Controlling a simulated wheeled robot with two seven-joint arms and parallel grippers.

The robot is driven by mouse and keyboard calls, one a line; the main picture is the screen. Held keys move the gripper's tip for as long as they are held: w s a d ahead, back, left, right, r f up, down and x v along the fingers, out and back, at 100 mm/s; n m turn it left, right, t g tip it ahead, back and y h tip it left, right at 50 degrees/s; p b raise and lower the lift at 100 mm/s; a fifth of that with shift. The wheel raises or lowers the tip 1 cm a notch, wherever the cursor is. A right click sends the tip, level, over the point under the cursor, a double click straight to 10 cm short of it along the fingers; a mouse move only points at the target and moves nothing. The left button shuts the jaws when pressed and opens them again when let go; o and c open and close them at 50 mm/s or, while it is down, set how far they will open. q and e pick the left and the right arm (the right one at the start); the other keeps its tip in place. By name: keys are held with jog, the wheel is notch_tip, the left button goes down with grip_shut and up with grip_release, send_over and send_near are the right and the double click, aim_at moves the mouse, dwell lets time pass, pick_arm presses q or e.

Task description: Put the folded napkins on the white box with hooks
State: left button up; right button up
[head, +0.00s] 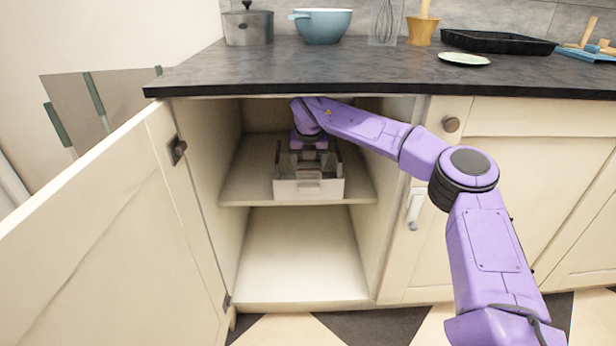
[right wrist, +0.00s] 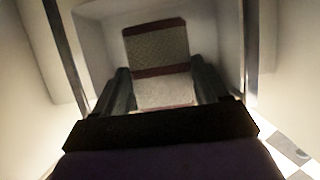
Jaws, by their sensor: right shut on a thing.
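The white box (head: 288,188) stands on the upper shelf inside the open cabinet. My right gripper (head: 303,168) points down into the box. In the right wrist view, the fingers of my right gripper (right wrist: 159,82) are shut on the folded napkins (right wrist: 157,50), pale cloth with dark reddish bands. Pale walls (right wrist: 100,35) surround the cloth there. I cannot tell whether the napkins touch the box floor. The box's hooks are not clear to me. My left gripper is out of view.
The cabinet door (head: 95,235) stands open at the left. The lower compartment (head: 300,255) is empty. The dark countertop (head: 330,70) closes off the space above my right arm and holds a pot (head: 248,28), a blue bowl (head: 322,27) and a black tray (head: 497,42).

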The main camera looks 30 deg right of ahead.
jog(key=shift+w+d, duration=0.3)
jog(key=shift+w, duration=0.25)
jog(key=shift+w+d, duration=0.3)
jog(key=shift+w, duration=0.2)
jog(key=shift+f+b, duration=0.4)
jog(key=shift+f, duration=0.4)
notch_tip(320, 180, down, 6)
jog(key=shift+r+b, duration=0.2)
jog(key=shift+b, duration=0.8)
jog(key=shift+r, duration=0.1)
jog(key=o, duration=1.2)
jog(key=shift+o, duration=0.2)
jog(key=shift+p+v, duration=1.25)
jog(key=shift+v, duration=2.55)
